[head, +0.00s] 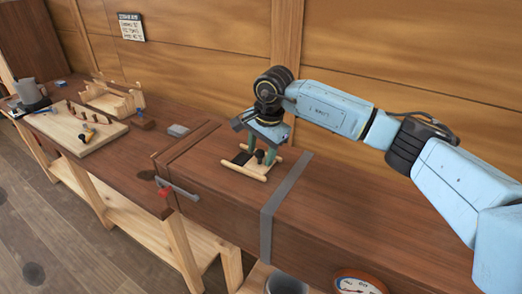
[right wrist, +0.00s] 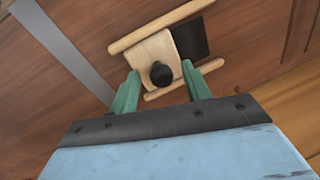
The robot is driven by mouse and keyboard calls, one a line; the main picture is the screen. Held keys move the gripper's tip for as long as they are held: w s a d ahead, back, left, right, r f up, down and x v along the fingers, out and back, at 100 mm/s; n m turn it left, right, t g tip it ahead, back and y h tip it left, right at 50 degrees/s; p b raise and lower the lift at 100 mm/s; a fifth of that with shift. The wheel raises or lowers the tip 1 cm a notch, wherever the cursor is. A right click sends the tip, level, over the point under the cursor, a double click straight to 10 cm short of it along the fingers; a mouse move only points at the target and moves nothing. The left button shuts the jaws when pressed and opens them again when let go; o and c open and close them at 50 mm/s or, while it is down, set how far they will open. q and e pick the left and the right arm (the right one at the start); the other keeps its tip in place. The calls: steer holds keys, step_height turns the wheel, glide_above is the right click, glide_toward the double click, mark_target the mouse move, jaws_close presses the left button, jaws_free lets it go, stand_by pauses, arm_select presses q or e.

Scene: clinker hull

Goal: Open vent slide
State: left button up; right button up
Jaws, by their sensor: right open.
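The vent slide (right wrist: 157,50) is a small pale wooden plate with a round black knob (right wrist: 161,75). It lies between two pale wooden rails on the brown chest top. A dark vent opening (right wrist: 191,38) shows beside the plate, on its right in the right wrist view and on its left in the head view (head: 241,158). My right gripper (head: 261,150) is above the slide, pointing down. Its green fingers are open, one on each side of the knob, with gaps to it in the right wrist view. My left gripper is not in view.
A grey metal strap (head: 284,196) crosses the chest to the right of the vent. A bar handle (head: 178,187) is on its front left edge.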

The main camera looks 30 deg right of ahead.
step_height(320, 180, up, 13)
steer(key=s+b, duration=0.2)
steer(key=shift+s+d, duration=0.2)
steer(key=shift+d, duration=0.25)
